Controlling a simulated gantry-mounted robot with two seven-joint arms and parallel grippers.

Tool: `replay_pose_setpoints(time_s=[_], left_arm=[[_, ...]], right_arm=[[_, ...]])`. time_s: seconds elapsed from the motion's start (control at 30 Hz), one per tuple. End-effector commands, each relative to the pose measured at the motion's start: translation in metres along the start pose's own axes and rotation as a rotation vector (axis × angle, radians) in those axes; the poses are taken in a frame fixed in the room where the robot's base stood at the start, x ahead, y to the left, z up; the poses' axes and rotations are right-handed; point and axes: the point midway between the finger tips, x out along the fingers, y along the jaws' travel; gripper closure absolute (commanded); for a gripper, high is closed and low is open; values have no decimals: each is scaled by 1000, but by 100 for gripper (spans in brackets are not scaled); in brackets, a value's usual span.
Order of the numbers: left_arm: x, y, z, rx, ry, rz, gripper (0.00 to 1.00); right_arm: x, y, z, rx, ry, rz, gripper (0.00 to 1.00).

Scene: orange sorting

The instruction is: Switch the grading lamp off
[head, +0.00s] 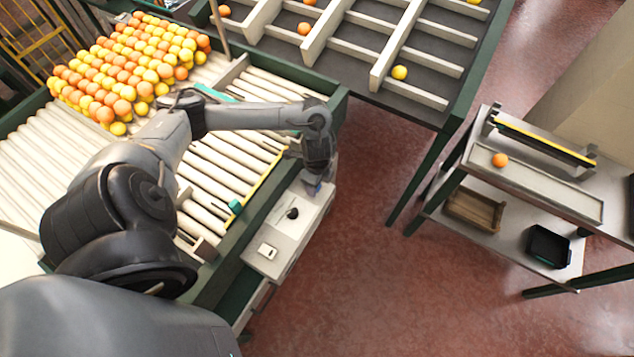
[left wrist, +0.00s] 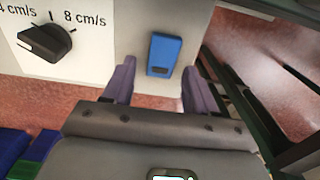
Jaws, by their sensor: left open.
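A pale control box (head: 290,228) stands along the edge of the roller conveyor in the head view. It carries a black knob (head: 292,213) and a pale switch (head: 267,250). A blue switch (left wrist: 163,55) shows in the left wrist view, right of the knob (left wrist: 45,42) marked in cm/s. My left gripper (left wrist: 158,88) is open and empty, its two purple-grey fingers on either side below the blue switch. In the head view my left gripper (head: 318,182) is over the far end of the box. Contact with the switch cannot be told. No lamp is clearly identifiable. My right gripper is out of view.
Orange and yellow fruit (head: 135,70) is massed on the roller conveyor (head: 235,165). A divided sorting table (head: 425,100) stands behind. On the right, a shelf stand (head: 540,185) holds an orange (head: 499,160), a wooden crate (head: 474,211) and a black bin (head: 548,247). Red floor lies between.

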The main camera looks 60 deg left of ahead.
Motion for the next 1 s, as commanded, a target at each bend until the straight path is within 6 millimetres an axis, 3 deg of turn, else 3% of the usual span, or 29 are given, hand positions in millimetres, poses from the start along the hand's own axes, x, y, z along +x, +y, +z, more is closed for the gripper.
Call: replay_pose_setpoints(time_s=[0.27,0.6,1.0], left_arm=[[1,0,0,0,0,0,46],[0,0,0,0,0,0,98],[-2,2,8,-5,168,7,99]], right_arm=[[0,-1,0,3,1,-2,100],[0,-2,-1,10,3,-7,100],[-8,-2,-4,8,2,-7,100]])
